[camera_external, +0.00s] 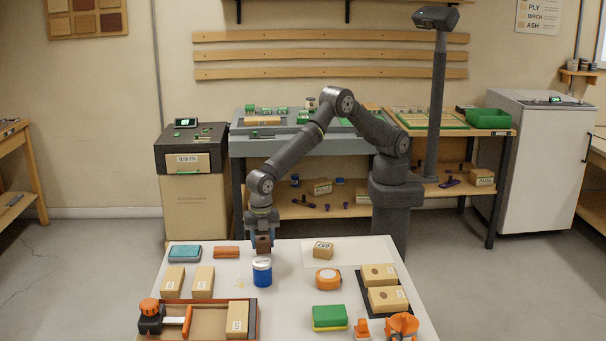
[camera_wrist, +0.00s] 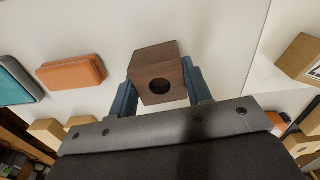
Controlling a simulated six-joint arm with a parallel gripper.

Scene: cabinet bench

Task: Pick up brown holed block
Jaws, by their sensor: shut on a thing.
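A dark brown wooden block with a round hole (camera_wrist: 157,80) is between the two blue fingers of my gripper (camera_wrist: 160,92) in the wrist view. The hole faces the camera. In the external view my gripper (camera_external: 263,241) points down at the far edge of the white table, shut on the brown holed block (camera_external: 263,244). The block is behind the blue can in that view. Whether its underside touches the table cannot be told.
A blue can (camera_external: 262,271) stands just in front of the block. An orange-brown block (camera_external: 227,252) and a teal block (camera_external: 185,253) lie to the left. A tan labelled block (camera_external: 323,250) lies to the right. The white table (camera_external: 296,275) has free room between them.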

